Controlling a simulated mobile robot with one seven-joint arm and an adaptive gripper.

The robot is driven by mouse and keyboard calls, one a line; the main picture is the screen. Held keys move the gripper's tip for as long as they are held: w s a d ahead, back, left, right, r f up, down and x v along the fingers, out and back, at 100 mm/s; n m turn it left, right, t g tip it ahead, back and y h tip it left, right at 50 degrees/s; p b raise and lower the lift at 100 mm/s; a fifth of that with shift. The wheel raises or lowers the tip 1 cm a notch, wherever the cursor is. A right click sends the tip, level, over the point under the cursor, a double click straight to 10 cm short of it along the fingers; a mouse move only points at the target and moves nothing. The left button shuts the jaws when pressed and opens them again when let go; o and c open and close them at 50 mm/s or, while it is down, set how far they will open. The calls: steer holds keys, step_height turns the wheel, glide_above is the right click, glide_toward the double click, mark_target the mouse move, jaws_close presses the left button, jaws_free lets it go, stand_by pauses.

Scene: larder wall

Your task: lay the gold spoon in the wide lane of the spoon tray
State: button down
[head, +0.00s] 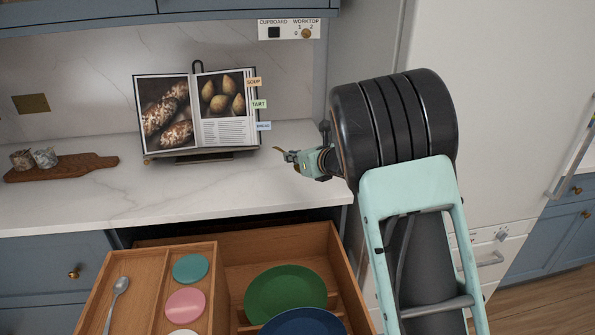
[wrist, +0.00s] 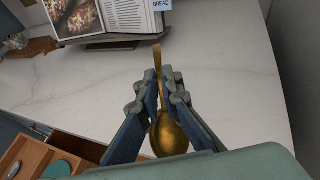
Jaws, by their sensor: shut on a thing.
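My gripper (head: 290,156) is above the worktop, left of the dark arm links. In the wrist view it is shut on the gold spoon (wrist: 169,135), its bowl towards the camera and its handle (wrist: 157,58) pointing away past the fingertips. A bit of the spoon also shows in the head view (head: 279,149). The spoon tray (head: 153,290), a wooden insert, sits at the left of the open drawer, below and left of my gripper. Its left lane looks wider and holds a silver spoon (head: 117,297). The narrower right lane holds round discs, among them a teal one (head: 190,267).
The open drawer (head: 333,262) also holds a green plate (head: 285,291) and a blue plate (head: 304,325). A cookbook on a stand (head: 199,110) and a wooden board (head: 62,168) are on the worktop (head: 215,195). A tall pale cabinet (head: 500,95) rises at the right.

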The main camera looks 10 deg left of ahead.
glide_above(298, 179)
step_height(298, 179, down, 7)
steer(key=shift+p, duration=0.45)
steer(key=shift+w+f, duration=0.1)
steer(key=shift+f, duration=1.4)
steer(key=shift+f, duration=0.15)
steer(key=c, duration=2.1)
jaws_free()
